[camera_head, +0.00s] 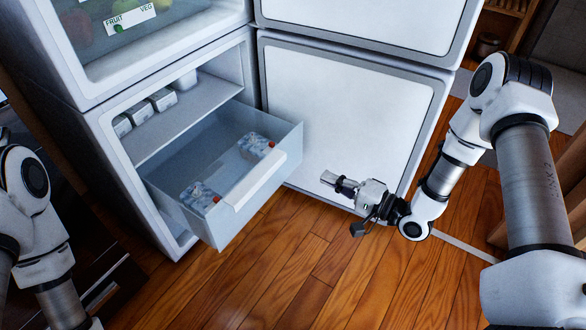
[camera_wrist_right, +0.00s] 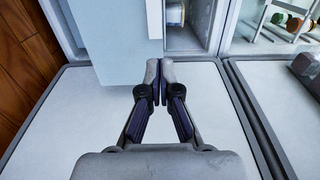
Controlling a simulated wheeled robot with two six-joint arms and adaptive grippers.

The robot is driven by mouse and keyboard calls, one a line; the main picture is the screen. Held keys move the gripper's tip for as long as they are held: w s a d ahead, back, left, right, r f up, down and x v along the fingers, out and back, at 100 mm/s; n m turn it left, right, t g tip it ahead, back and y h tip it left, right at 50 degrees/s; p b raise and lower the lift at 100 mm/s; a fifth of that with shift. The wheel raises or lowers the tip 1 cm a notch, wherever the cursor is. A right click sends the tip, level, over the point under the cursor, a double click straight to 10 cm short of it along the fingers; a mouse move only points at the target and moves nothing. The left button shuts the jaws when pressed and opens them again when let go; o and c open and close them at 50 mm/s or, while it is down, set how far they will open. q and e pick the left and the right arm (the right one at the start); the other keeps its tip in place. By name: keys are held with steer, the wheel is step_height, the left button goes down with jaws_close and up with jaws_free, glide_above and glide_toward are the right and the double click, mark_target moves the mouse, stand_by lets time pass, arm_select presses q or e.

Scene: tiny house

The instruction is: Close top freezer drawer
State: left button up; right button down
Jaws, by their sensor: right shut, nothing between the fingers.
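The top freezer drawer (camera_head: 233,196) is a translucent bluish bin with a pale handle on its front, pulled well out of the freezer compartment. Two small packs lie inside it. My right gripper (camera_head: 333,183) is shut and empty, to the right of the drawer and apart from it, in front of the open freezer door (camera_head: 340,110). In the right wrist view the shut fingertips (camera_wrist_right: 160,66) meet, with the pale drawer side (camera_wrist_right: 105,35) just beyond to the left. Of my left arm only links show at the left edge; its gripper is out of view.
The freezer shelf (camera_head: 190,112) above the drawer holds several white containers. The fridge compartment above has a fruit and veg drawer (camera_head: 130,30). The wooden floor (camera_head: 300,265) in front is clear. A dark cabinet (camera_head: 105,275) stands at the lower left.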

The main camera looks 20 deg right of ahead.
mark_target(283, 158)
steer(key=b+x, duration=0.2)
steer(key=x, duration=0.3)
steer(key=b+x, duration=0.3)
steer(key=x, duration=0.2)
steer(key=shift+f, duration=0.25)
steer(key=shift+w+a+r, duration=0.1)
steer(key=shift+w+a, duration=0.1)
steer(key=shift+w, duration=0.05)
steer(key=shift+w+r, duration=0.1)
steer(key=shift+a, duration=0.1)
steer(key=shift+w+a, duration=0.3)
steer(key=x, duration=2.4)
steer(key=shift+w+r+p, duration=0.3)
steer(key=shift+p, duration=0.1)
steer(key=shift+a+r, duration=0.1)
steer(key=shift+a, duration=0.05)
